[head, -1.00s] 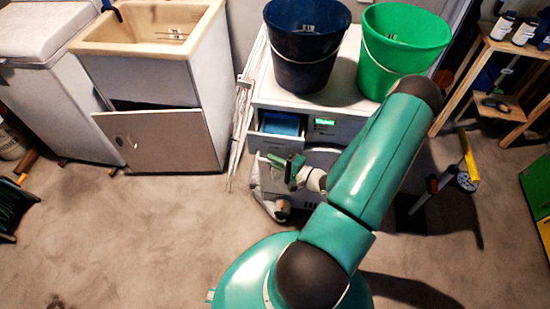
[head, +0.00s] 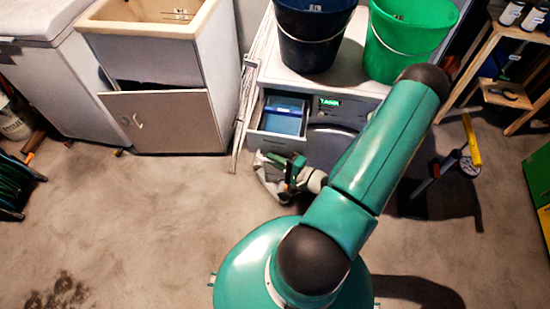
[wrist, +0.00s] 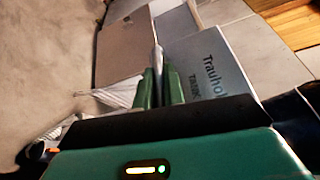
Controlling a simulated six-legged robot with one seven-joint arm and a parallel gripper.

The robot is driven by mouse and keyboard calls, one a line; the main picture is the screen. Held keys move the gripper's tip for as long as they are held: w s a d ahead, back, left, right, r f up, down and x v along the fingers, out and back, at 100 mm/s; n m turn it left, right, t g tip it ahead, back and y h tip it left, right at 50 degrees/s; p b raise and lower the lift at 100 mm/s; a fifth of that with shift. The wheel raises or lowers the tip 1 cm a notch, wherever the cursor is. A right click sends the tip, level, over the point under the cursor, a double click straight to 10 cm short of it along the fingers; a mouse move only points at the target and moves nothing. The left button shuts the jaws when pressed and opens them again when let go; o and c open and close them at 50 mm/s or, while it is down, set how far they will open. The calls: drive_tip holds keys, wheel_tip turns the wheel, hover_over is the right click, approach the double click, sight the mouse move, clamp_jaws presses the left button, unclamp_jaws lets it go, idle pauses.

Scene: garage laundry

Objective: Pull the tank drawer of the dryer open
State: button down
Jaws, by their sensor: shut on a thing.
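The white dryer (head: 385,88) stands at the back, with a lit green display on its front. Its tank drawer (head: 274,138) at the upper left is pulled out, and a blue tank (head: 283,116) shows inside. My gripper (head: 289,166) is at the front of the drawer, low in the head view. In the wrist view my green fingers (wrist: 157,86) are shut around a slim grey handle (wrist: 157,55) beside the white drawer front (wrist: 212,62), which bears printed lettering. The exact finger contact is partly hidden.
A dark blue bucket (head: 313,40) and a green bucket (head: 408,42) stand on the dryer. A sink cabinet (head: 165,122) is to the left, with its front panel tilted.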

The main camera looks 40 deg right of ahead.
drive_tip(key=c, duration=1.5)
unclamp_jaws()
drive_tip(key=v, duration=1.3)
drive_tip(key=shift+s, duration=0.4)
